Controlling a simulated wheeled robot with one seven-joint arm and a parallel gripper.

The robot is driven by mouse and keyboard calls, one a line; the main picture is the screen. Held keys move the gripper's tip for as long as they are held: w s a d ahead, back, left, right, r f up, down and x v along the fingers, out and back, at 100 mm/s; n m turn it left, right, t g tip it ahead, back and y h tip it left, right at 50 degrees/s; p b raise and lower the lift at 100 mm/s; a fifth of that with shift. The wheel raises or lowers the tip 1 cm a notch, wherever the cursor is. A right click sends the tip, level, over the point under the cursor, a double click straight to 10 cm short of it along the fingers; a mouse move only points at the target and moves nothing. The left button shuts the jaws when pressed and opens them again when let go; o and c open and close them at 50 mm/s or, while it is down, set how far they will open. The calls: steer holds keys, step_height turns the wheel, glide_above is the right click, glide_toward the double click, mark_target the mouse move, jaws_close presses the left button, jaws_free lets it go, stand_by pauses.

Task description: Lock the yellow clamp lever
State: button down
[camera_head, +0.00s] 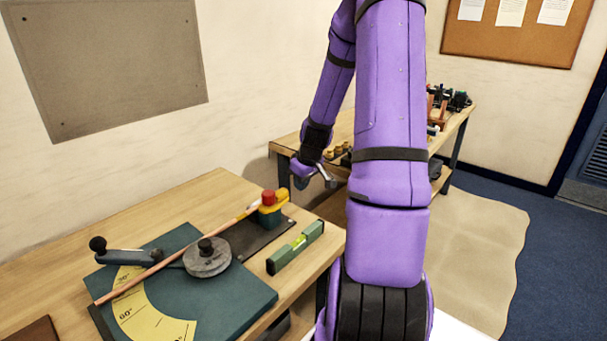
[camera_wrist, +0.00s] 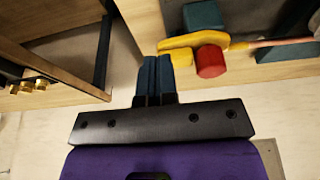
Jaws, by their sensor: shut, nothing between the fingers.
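The yellow clamp lever (camera_head: 283,196) sits on a teal clamp block (camera_head: 269,216) with a red knob (camera_head: 268,197), at the right end of the bending table. In the wrist view the yellow lever (camera_wrist: 190,42) lies just beyond my fingertips, beside the red knob (camera_wrist: 211,61). A copper pipe (camera_head: 170,257) runs from the clamp across the round former to the lower left. My gripper (camera_head: 330,182) is behind and to the right of the clamp in the head view. In the wrist view my gripper (camera_wrist: 155,62) is shut and empty; whether it touches the lever is unclear.
A green level (camera_head: 295,247) lies in front of the clamp. A bending handle (camera_head: 127,256) and a grey round former (camera_head: 207,257) stand on the teal plate (camera_head: 225,302). A second bench (camera_head: 456,124) with fittings stands behind, across a gap from the first table.

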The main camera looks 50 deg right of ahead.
mark_target(287, 197)
steer(key=shift+w+f, duration=1)
steer(key=shift+w, duration=0.25)
steer(key=shift+w+f, duration=1)
steer(key=shift+w, duration=0.25)
